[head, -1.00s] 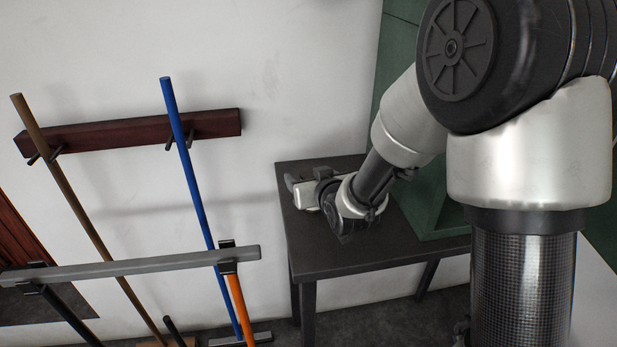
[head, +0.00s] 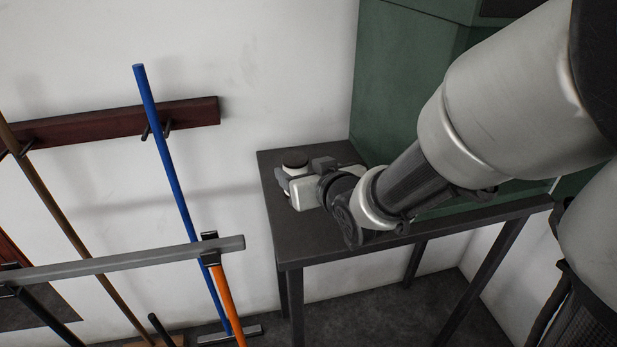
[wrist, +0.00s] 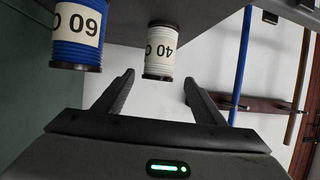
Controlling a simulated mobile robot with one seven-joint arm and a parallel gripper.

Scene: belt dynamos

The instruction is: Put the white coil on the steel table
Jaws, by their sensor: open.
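My gripper is open and empty. In the head view my gripper (head: 284,180) is low over the dark table (head: 285,243). A dark round top (head: 294,158) just behind it appears to be the white coil's; the rest is hidden. Whether this dark table is the steel table I cannot tell.
A green cabinet (head: 405,90) rises at the table's right. A rack with a blue pole (head: 180,195) and a grey rail (head: 120,260) stands to the left. The table's front left is bare.

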